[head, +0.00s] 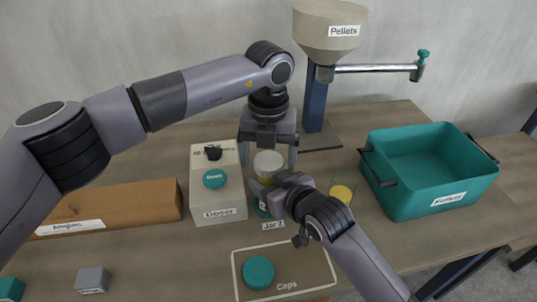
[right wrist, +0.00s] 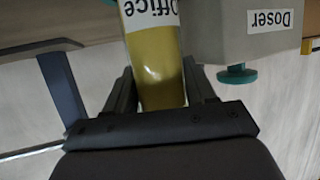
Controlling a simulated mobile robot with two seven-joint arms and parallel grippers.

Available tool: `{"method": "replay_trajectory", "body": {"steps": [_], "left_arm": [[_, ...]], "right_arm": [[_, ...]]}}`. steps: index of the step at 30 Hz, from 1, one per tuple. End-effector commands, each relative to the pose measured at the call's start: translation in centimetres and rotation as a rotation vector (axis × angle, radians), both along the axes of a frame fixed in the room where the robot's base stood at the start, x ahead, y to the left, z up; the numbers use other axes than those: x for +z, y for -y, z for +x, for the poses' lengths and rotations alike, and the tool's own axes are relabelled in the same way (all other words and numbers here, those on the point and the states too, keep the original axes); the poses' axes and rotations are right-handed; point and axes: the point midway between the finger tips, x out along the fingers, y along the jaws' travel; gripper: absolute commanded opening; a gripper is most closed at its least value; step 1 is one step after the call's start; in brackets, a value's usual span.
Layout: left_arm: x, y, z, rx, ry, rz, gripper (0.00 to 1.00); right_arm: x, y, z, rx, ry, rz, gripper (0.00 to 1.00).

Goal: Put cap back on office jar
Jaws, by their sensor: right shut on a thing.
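The office jar (right wrist: 158,68) is yellow with a white "Office" label; it appears upside down in the right wrist view. In the head view a white round top (head: 268,160) shows above a yellow band; I cannot tell if it is a cap. My right gripper (head: 262,188) is shut on the jar's side. My left gripper (head: 268,157) points down over the jar, its fingers apart on either side of the white top with gaps showing. A teal cap (head: 258,272) lies on the Caps tray (head: 309,272).
The Doser box (head: 230,200) stands close left of the jar, a yellow-topped container (head: 341,192) to its right. A teal bin (head: 430,190) is at right, the Pellets hopper (head: 330,25) behind, a brown box (head: 130,203) at left.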

Motion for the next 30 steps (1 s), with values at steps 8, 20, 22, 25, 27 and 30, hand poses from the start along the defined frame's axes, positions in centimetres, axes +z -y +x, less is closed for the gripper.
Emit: {"method": "replay_trajectory", "body": {"steps": [8,20,22,25,27,30], "left_arm": [[0.3,0.0,0.0,0.001,0.001,-0.001,0.87],[4.5,0.0,0.0,0.001,0.0,-0.001,0.87],[4.5,0.0,0.0,0.001,0.0,-0.001,0.87],[4.5,0.0,0.0,0.001,0.0,-0.001,0.87],[4.5,0.0,0.0,0.001,0.0,-0.001,0.77],[4.7,0.1,0.0,-0.005,0.001,0.001,0.73]], "right_arm": [[0.1,0.0,0.0,0.0,0.003,0.001,0.0],[0.1,0.0,0.0,0.001,0.004,0.002,0.0],[0.1,0.0,0.0,0.001,0.004,0.002,0.0],[0.1,0.0,0.0,0.001,0.004,0.002,0.0],[0.2,0.0,0.0,0.001,0.004,0.002,0.0],[0.2,0.0,0.0,0.001,0.004,0.002,0.0]]}}
